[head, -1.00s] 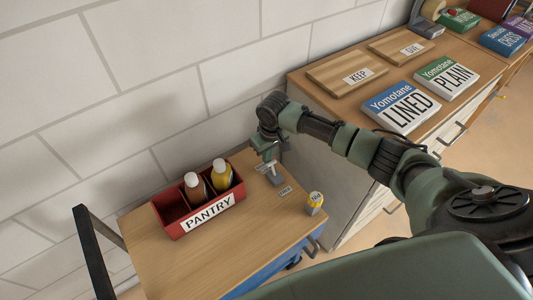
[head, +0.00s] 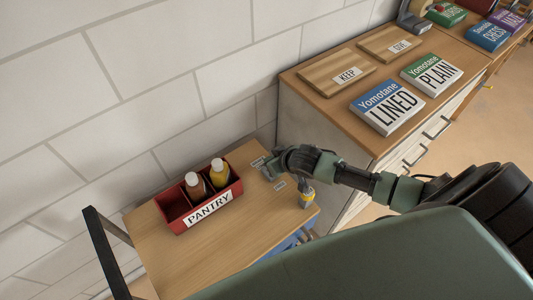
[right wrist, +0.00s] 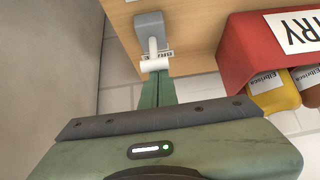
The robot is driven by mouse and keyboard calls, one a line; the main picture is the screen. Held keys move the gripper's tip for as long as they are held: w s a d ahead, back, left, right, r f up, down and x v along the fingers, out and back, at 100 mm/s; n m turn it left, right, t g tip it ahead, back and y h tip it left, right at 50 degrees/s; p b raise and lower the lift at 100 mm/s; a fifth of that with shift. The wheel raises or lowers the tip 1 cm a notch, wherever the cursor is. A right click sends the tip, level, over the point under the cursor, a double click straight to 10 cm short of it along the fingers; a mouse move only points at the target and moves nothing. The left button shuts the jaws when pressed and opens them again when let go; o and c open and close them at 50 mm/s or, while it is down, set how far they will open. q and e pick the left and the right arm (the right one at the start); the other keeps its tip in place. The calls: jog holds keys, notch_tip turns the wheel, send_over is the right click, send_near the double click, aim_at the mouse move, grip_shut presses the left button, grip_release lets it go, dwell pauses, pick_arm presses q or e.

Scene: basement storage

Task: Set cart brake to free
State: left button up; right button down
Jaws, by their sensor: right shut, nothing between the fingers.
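The cart (head: 165,255) has a wooden top against the wall. The brake lever (right wrist: 148,24) stands on it, with a grey base and a white crossbar handle (right wrist: 155,66) at its end. In the right wrist view the handle lies beside a small white label, whose text is partly covered. A second small label (head: 280,185) lies nearer the front in the head view. My right gripper (right wrist: 157,82) is shut and empty, its tips right at the handle; whether they touch it I cannot tell. In the head view my right gripper (head: 268,167) largely hides the lever. My left gripper is not in view.
A red PANTRY box (head: 208,208) with two bottles stands left of the lever. A yellow-topped object (head: 306,196) is at the cart's right edge. A cabinet (head: 320,130) rises close to the right. A dark handle frame (head: 104,250) stands at the left.

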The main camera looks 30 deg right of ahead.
jog(key=shift+s+d+f+t, duration=0.1)
jog(key=shift+s+f+t, duration=0.2)
jog(key=shift+s+t, duration=0.7)
jog(key=shift+r, duration=0.1)
jog(key=shift+s+d, duration=0.1)
jog(key=shift+s, duration=0.1)
jog(key=shift+s+f, duration=0.2)
jog(key=shift+f, duration=0.15)
jog(key=v, duration=0.7)
jog(key=shift+s+r, duration=0.15)
jog(key=shift+r, duration=0.25)
jog(key=shift+d, duration=0.1)
